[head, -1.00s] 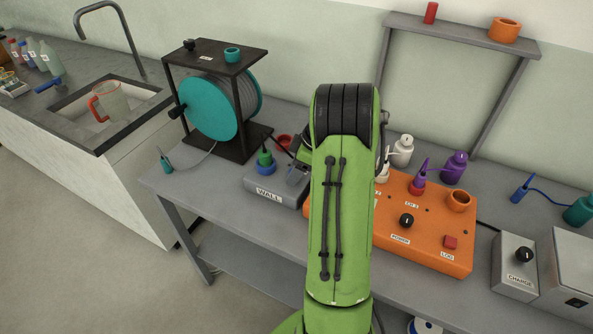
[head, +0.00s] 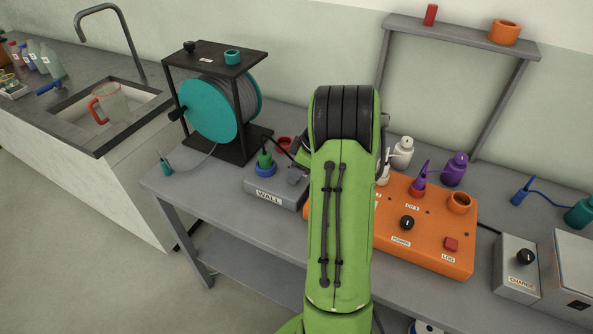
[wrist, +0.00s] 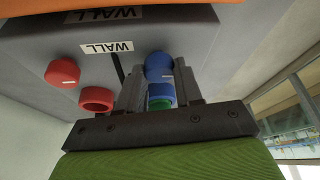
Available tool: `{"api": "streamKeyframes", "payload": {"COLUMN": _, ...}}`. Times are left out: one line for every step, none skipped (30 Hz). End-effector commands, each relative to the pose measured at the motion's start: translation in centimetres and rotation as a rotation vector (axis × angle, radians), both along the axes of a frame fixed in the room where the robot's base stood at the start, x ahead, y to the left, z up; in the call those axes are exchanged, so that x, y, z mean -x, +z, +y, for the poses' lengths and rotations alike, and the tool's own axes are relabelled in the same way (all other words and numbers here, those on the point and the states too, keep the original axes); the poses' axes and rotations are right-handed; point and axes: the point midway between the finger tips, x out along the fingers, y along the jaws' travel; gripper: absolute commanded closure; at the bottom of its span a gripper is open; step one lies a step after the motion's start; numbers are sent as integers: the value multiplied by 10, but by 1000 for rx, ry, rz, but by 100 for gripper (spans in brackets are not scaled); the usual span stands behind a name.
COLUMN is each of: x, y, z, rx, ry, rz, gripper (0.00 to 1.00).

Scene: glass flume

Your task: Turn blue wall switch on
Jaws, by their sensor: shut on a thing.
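The grey wall box (head: 262,186), labelled WALL, stands on the bench left of my arm. It fills the top of the wrist view (wrist: 205,35). My gripper (wrist: 158,72) is at this box, with its fingers on either side of the round blue wall switch (wrist: 158,64), shut on it. The switch carries a small pale mark. A blue ring socket (wrist: 161,90) with a green plug (wrist: 160,104) shows between the fingers, nearer the palm. The plug (head: 264,157) also stands on the box in the head view. My forearm hides part of the bench there.
A red knob (wrist: 63,72) and a red ring (wrist: 97,98) are beside the fingers. An orange panel (head: 430,247) lies right of my arm. A teal cable reel (head: 208,108) stands behind left. A black cable passes near the gripper.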

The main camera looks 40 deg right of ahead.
Motion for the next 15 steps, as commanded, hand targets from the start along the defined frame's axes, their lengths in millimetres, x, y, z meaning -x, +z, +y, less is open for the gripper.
{"api": "streamKeyframes", "payload": {"x": 0, "y": 0, "z": 0, "rx": 3, "ry": -27, "rz": -3, "gripper": 96}}
{"api": "streamKeyframes", "payload": {"x": 0, "y": 0, "z": 0, "rx": 2, "ry": -47, "rz": -2, "gripper": 96}}
{"api": "streamKeyframes", "payload": {"x": 0, "y": -1, "z": 1, "rx": 3, "ry": -74, "rz": -3, "gripper": 96}}
{"api": "streamKeyframes", "payload": {"x": 0, "y": -1, "z": 1, "rx": 3, "ry": -98, "rz": -4, "gripper": 96}}
{"api": "streamKeyframes", "payload": {"x": 0, "y": -1, "z": 1, "rx": 3, "ry": -123, "rz": -3, "gripper": 96}}
{"api": "streamKeyframes", "payload": {"x": 0, "y": -1, "z": 1, "rx": 3, "ry": -157, "rz": -4, "gripper": 96}}
{"api": "streamKeyframes", "payload": {"x": 0, "y": -1, "z": 1, "rx": 3, "ry": -185, "rz": -4, "gripper": 96}}
{"api": "streamKeyframes", "payload": {"x": 0, "y": -1, "z": 2, "rx": 4, "ry": -213, "rz": -4, "gripper": 96}}
{"api": "streamKeyframes", "payload": {"x": 0, "y": -1, "z": 2, "rx": 3, "ry": -250, "rz": -4, "gripper": 96}}
{"api": "streamKeyframes", "payload": {"x": 0, "y": -1, "z": 2, "rx": 4, "ry": -278, "rz": -4, "gripper": 96}}
{"api": "streamKeyframes", "payload": {"x": 0, "y": -1, "z": 2, "rx": 3, "ry": -307, "rz": -5, "gripper": 96}}
{"api": "streamKeyframes", "payload": {"x": 0, "y": -1, "z": 3, "rx": 3, "ry": -345, "rz": -3, "gripper": 96}}
{"api": "streamKeyframes", "payload": {"x": 0, "y": -1, "z": 3, "rx": 3, "ry": -374, "rz": -4, "gripper": 96}}
{"api": "streamKeyframes", "payload": {"x": 0, "y": -1, "z": 3, "rx": 3, "ry": -402, "rz": -4, "gripper": 96}}
{"api": "streamKeyframes", "payload": {"x": 0, "y": 0, "z": 3, "rx": 4, "ry": -439, "rz": -5, "gripper": 96}}
